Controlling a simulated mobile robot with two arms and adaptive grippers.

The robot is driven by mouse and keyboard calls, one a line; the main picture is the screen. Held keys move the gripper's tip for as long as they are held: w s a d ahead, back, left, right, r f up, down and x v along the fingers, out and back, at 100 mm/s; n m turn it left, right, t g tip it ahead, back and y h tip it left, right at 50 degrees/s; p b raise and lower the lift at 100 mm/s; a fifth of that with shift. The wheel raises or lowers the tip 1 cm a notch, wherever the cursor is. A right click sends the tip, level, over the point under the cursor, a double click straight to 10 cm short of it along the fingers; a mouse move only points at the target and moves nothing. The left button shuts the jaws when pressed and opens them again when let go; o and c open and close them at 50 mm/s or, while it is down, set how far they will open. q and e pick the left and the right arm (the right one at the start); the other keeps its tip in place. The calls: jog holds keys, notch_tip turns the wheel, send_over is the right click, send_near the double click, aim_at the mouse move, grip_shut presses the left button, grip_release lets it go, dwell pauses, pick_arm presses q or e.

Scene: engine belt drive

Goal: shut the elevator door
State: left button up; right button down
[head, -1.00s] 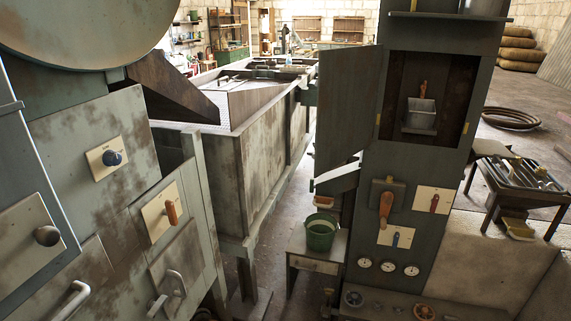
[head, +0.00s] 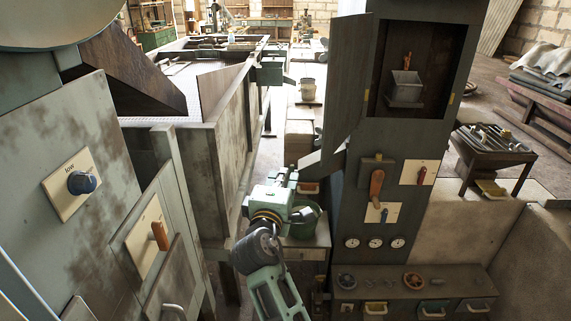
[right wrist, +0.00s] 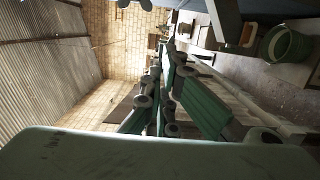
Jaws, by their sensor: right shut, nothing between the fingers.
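The elevator door (head: 347,80) is a grey-green panel, swung open to the left of a tall dark green housing (head: 420,140). Its opening shows a dark compartment (head: 452,62) with a small grey bucket (head: 405,88) inside. My right gripper (head: 291,177) is below and left of the door, apart from it, in front of a green bucket on a small table. Its fingers are small and partly hidden in the head view. In the right wrist view the green fingers (right wrist: 172,100) are shut and empty. My left gripper is out of view.
A green bucket (head: 305,222) stands close behind my right gripper. A sloped chute (head: 322,160) sticks out left of the housing below the door. Levers, gauges and a low drawer unit (head: 410,286) line its front. A large metal tank (head: 226,135) stands left.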

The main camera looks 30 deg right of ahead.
jog(key=b+x, duration=0.2)
jog(key=x, duration=0.8)
pick_arm(q)
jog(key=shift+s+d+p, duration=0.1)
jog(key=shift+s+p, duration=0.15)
jog(key=shift+p, duration=0.75)
pick_arm(e)
jog(key=s+d, duration=0.1)
jog(key=s, duration=0.1)
jog(key=s+d, duration=0.1)
jog(key=s, duration=0.1)
jog(key=shift+s+d+r, duration=0.1)
jog(key=shift+d, duration=0.1)
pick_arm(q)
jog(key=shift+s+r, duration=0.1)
